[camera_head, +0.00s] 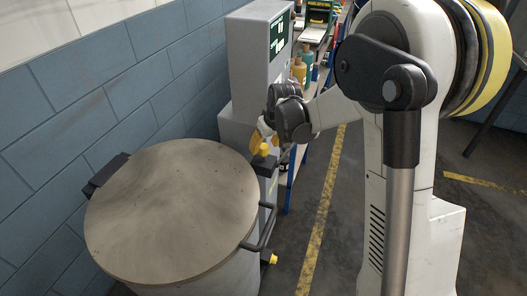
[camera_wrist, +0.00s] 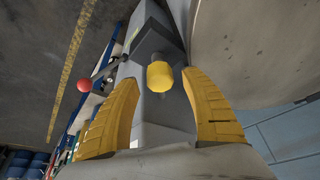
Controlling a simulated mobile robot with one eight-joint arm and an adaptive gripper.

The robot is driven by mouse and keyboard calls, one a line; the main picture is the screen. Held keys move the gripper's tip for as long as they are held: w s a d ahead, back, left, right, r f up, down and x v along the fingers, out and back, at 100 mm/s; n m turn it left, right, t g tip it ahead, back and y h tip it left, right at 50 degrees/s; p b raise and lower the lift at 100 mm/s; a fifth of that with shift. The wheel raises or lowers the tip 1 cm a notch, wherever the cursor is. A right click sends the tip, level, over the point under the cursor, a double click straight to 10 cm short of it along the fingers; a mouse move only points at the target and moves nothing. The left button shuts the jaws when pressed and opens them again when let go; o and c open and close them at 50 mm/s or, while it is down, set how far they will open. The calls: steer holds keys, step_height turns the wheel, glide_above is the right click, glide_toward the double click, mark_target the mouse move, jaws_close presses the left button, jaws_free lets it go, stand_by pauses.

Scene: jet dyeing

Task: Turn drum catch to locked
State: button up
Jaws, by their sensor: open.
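The drum (camera_head: 172,215) has a flat grey round lid and stands at the lower left in the head view. A yellow knob (camera_head: 264,149) sits on a dark catch bracket at the lid's right edge. In the wrist view this knob (camera_wrist: 160,76) lies between the fingertips of my gripper (camera_wrist: 159,84), on a dark and grey bracket. My gripper (camera_head: 262,136) is open, its yellow fingers on either side of the knob with gaps visible. Contact with the knob does not show. The grey drum lid (camera_wrist: 250,45) is at the upper right in the wrist view.
A dark handle (camera_head: 264,228) and a second yellow knob (camera_head: 270,258) are on the drum's right side. A grey cabinet (camera_head: 257,65) stands behind the drum. A red ball on a lever (camera_wrist: 84,86) is left of the fingers. A blue block wall (camera_head: 110,85) borders the left.

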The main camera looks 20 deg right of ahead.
steer(key=shift+x, duration=0.95)
steer(key=shift+r, duration=0.1)
jaws_close()
